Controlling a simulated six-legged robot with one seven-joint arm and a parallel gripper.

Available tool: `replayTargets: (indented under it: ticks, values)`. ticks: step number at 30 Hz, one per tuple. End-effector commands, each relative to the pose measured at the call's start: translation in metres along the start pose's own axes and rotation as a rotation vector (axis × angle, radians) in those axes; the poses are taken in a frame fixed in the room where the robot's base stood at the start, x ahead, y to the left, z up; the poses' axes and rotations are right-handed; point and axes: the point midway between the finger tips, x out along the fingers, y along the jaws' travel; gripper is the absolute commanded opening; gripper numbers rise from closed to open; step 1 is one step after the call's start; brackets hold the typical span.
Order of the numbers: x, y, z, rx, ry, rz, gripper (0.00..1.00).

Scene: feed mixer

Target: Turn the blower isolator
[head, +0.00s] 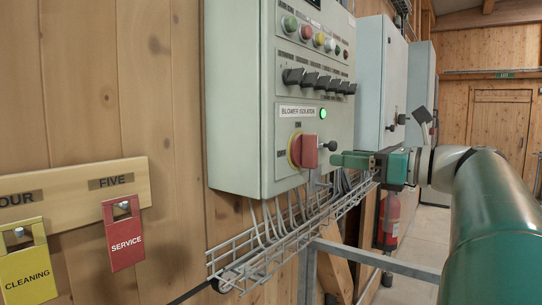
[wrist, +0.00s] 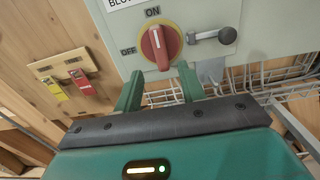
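The blower isolator (head: 308,150) is a red rotary handle on a yellow ring, low on the grey control cabinet under the label "BLOWER ISOLATOR". In the wrist view the red handle (wrist: 155,46) stands nearly upright with its white line toward ON; OFF is marked at its left. My gripper (head: 338,160) is just in front of the handle, to its right in the head view. In the wrist view my gripper (wrist: 160,72) is open, its two green fingers apart just below the handle. Nothing is between them, and I see no clear contact.
A black-knobbed lever (wrist: 215,37) sticks out right of the handle, close to the right finger. A wire cable tray (head: 300,228) runs below the cabinet (head: 238,100). Yellow CLEANING (head: 26,262) and red SERVICE (head: 123,236) tags hang on the wooden wall. A green lamp (head: 323,113) is lit.

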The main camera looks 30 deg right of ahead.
Motion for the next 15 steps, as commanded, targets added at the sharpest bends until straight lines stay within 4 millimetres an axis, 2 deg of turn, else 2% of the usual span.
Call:
replayTargets:
  ticks: [3,7,11,15]
  values:
    - [0.026,-0.001,-0.001,0.001,0.001,0.003,0.40]
    - [0.048,-0.001,-0.001,0.000,0.001,0.003,0.40]
    - [0.061,-0.002,-0.001,0.000,0.001,0.003,0.40]
    - [0.067,-0.003,-0.001,0.000,0.001,0.001,0.40]
